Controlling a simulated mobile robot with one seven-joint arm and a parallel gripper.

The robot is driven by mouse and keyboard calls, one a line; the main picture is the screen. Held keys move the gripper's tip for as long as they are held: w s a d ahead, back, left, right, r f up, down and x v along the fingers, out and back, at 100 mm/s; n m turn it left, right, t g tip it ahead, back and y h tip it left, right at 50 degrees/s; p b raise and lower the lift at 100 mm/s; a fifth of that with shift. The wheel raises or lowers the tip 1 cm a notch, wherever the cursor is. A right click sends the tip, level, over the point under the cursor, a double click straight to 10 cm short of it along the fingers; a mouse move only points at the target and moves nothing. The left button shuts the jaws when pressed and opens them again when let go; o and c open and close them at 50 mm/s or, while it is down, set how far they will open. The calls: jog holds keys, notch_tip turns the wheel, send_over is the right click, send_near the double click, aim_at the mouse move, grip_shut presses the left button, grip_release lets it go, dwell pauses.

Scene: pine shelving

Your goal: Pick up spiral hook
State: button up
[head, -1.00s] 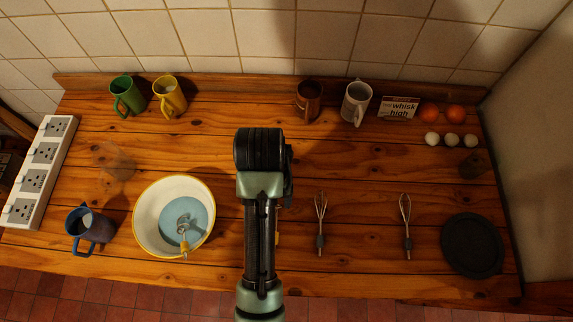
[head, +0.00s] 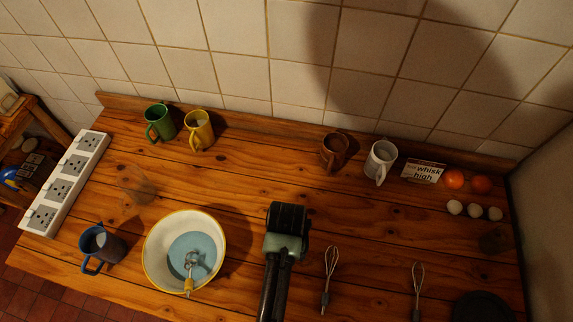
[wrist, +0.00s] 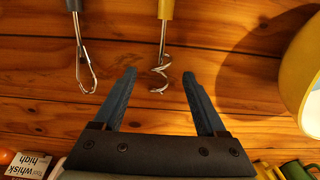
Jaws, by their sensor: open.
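The spiral hook has a yellow handle (wrist: 166,10) and a silver wire coil (wrist: 159,76). My gripper (wrist: 159,75) is open and empty. The coil shows between its two fingertips; I cannot tell the height of the fingers above it. In the head view my arm (head: 288,230) reaches over the counter and hides the hook and the fingers.
A whisk (head: 327,280) lies beside the hook, and another whisk (head: 418,290) further right. A white bowl (head: 150,262) with a yellow rim holds a yellow-handled utensil (head: 190,275). Mugs, a small sign (head: 423,172), oranges and eggs stand along the back.

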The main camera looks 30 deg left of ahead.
jog(key=shift+f, duration=1.45)
grip_shut()
